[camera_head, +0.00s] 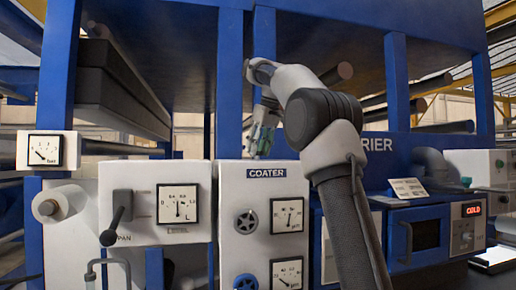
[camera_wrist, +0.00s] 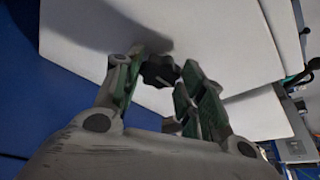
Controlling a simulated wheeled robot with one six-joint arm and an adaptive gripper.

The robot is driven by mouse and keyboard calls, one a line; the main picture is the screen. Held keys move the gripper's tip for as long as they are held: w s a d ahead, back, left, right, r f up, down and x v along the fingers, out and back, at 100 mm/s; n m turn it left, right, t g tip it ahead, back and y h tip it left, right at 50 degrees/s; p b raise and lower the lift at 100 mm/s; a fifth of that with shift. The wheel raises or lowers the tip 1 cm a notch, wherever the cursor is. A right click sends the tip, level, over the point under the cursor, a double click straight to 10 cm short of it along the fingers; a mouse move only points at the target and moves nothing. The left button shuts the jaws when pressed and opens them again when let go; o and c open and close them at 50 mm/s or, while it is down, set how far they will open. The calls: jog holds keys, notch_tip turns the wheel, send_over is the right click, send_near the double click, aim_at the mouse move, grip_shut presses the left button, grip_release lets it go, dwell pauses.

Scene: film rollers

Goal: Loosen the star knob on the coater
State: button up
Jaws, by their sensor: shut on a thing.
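The coater is the white cabinet (camera_head: 229,190) marked COATER in the head view. My gripper (camera_head: 262,141) is at its upper edge, just above the label, with its green-padded fingers pointing down. In the wrist view a dark, lobed star knob (camera_wrist: 159,71) stands against a white surface. My gripper (camera_wrist: 161,82) has one finger on each side of the knob and is shut on it. The knob is hidden in the head view. The fingertips partly cover its sides in the wrist view.
A blue post (camera_head: 264,50) rises behind my gripper. A panel with a black lever (camera_head: 121,215) stands left; a blue oven-like box (camera_head: 420,236) stands right.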

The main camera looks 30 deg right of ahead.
dwell(0.3)
jog(key=o, duration=1)
jog(key=shift+v, duration=3.75)
jog(key=shift+s+f, duration=0.1)
jog(key=shift+s, duration=0.05)
